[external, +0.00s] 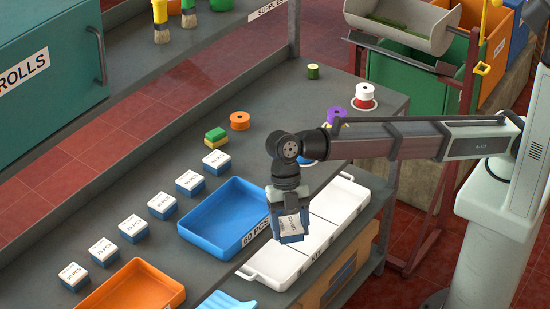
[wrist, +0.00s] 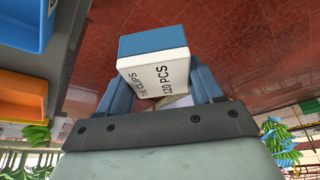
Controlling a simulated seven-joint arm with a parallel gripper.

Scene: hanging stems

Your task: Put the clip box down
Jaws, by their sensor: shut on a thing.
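My gripper (external: 288,215) is shut on a clip box (external: 290,226) with a blue body and a white printed lid. In the external view the box appears in front of the white tray (external: 262,276), by the right side of the blue tray (external: 205,233); its height above them is hard to tell. In the wrist view the box (wrist: 152,62) sits between the two blue fingers of my gripper (wrist: 160,88), with "120 PCS" and "CLIPS" on its white face. Several similar boxes (external: 134,229) stand in a row on the grey bench.
An orange tray (external: 172,276) lies in front of the blue tray.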

